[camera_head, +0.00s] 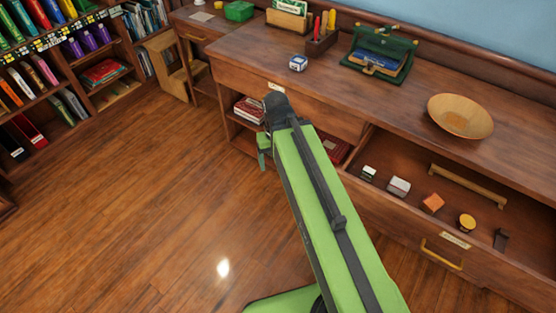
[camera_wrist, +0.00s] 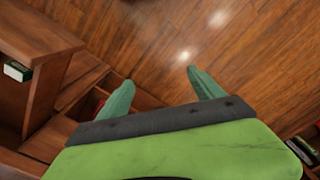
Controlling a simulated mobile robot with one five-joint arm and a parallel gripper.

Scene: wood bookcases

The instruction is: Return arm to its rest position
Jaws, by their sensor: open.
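My green arm reaches out from the bottom of the head view toward the wooden desk. My gripper (camera_head: 264,154) hangs at its far end, over the floor beside the desk's open shelves. In the wrist view my gripper (camera_wrist: 155,85) shows two green fingers spread apart, with only wood floor and shelf edges beyond them. It is open and holds nothing. In the head view the fingers are small and partly hidden by the arm's end.
An open drawer (camera_head: 440,257) with several small items juts out right of my arm. A bookcase (camera_head: 60,105) is at left. The wood floor (camera_head: 130,210) is clear.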

